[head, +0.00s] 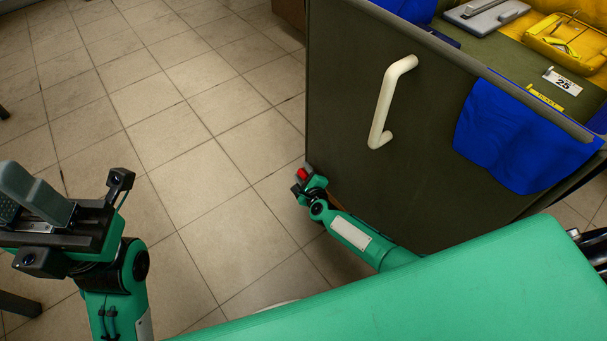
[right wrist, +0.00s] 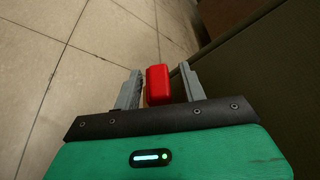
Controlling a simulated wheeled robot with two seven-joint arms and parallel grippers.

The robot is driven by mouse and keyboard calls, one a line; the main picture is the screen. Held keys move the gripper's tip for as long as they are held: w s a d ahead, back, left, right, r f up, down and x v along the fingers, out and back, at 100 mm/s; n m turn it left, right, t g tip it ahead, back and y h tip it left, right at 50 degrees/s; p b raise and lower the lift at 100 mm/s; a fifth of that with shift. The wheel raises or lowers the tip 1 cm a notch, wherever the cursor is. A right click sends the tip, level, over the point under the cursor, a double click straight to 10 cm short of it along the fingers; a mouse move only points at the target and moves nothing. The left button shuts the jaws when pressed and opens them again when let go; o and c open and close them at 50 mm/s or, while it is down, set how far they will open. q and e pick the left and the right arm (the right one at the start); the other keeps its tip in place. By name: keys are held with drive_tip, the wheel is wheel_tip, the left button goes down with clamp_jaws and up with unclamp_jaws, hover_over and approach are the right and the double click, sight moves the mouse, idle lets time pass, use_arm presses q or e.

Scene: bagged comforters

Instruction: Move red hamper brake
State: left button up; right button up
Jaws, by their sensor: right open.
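The red hamper brake (head: 303,174) is a small red block low at the near left corner of the dark hamper (head: 345,100), close to the floor. In the right wrist view the red brake (right wrist: 158,85) lies between the two grey fingers of my right gripper (right wrist: 158,74). The fingers are open, one on each side, with a gap visible at least on the right. In the head view my right gripper (head: 308,184) reaches down beside the hamper's lower corner. My left gripper (head: 35,200) is far left, away from the hamper; its jaw opening is unclear.
The hamper's side carries a white handle (head: 388,100) and a blue cloth (head: 520,135) hangs over its rim. Tiled floor (head: 190,120) left of the hamper is clear. A green surface (head: 430,290) fills the lower right.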

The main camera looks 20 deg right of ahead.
clamp_jaws()
